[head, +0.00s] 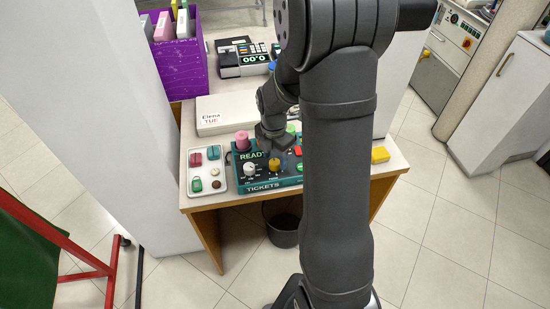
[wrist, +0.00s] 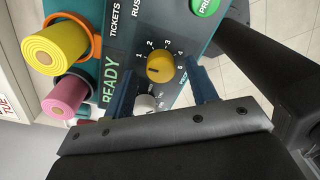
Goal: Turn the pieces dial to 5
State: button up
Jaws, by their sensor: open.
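The yellow dial (head: 275,163) sits on the front of the teal and dark TICKETS box (head: 240,183). In the wrist view the yellow dial (wrist: 160,66) has the numbers 1 to 5 around it. Its small dark mark seems to lie on the left side, but I cannot tell the exact setting. My gripper (head: 275,143) is over the box. In the wrist view my gripper (wrist: 160,78) is open, one finger on each side of the dial's area, with nothing held. I cannot tell whether the fingers touch the dial.
A white knob (head: 250,169) is left of the dial; it also shows between the fingers (wrist: 146,103). Yellow (wrist: 55,45) and pink (wrist: 68,97) rolls stand on the box. A green button (wrist: 203,5) is nearby. A white tray (head: 196,155) lies left, a yellow block (head: 380,155) right.

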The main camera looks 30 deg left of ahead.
jog(key=shift+f, duration=0.6)
jog(key=c, duration=1)
